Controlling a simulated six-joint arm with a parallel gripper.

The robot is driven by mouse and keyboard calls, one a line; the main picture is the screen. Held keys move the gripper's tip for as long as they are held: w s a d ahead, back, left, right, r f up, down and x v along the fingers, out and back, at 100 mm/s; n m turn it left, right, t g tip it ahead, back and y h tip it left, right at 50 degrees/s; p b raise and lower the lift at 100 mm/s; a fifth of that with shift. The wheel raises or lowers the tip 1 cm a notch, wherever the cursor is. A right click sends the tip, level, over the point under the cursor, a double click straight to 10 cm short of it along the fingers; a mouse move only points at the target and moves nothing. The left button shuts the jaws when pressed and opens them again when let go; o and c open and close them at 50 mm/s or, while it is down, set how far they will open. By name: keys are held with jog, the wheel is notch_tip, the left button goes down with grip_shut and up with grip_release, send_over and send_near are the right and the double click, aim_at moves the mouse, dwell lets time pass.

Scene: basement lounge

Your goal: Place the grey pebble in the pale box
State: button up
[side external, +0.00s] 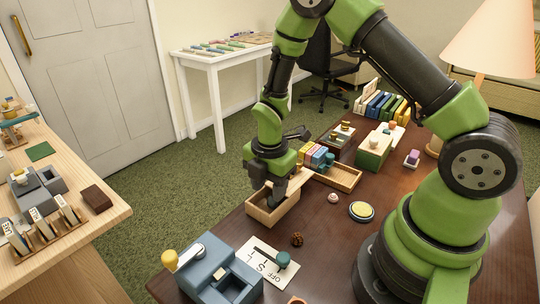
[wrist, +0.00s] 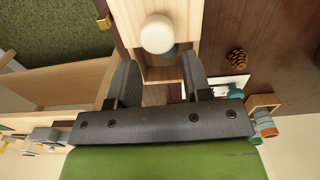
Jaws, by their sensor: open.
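The pale wooden box (side external: 262,216) stands on the dark table, its top at least partly open. A pale panel (side external: 298,178) beside my gripper may be its lid. My gripper (side external: 277,204) points down at the box, jaws open. In the wrist view, the fingers (wrist: 160,80) stand apart with pale box wood (wrist: 165,73) between and beyond them. A white round knob (wrist: 158,33) sits just ahead of the fingers. A blue-grey rounded thing (wrist: 172,50) shows partly behind the knob; it may be the grey pebble, but I cannot be sure. Nothing is visibly held.
A pine cone (side external: 297,239), a blue-grey crank box (side external: 215,272) and a white card (side external: 262,262) are near the box. A shallow wooden tray (side external: 343,178), a small pinkish object (side external: 333,198) and a yellow-topped disc (side external: 361,211) lie to its right. Bare table lies between.

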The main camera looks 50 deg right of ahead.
notch_tip(320, 180, up, 9)
notch_tip(320, 180, up, 12)
jog(key=m+t, duration=0.3)
jog(key=m, duration=0.7)
send_over(270, 198)
jog(key=s+a, duration=0.2)
jog(key=s, duration=0.3)
jog(key=s+a+r+m+t+y, duration=0.1)
jog(key=s+r+m+t, duration=0.3)
jog(key=s+m, duration=0.6)
jog(key=shift+s+a+r+m+y, duration=0.15)
jog(key=shift+a+r+m+y, duration=0.3)
jog(key=shift+r+m, duration=0.65)
jog(key=shift+d+f, duration=0.1)
jog(key=shift+f, duration=0.05)
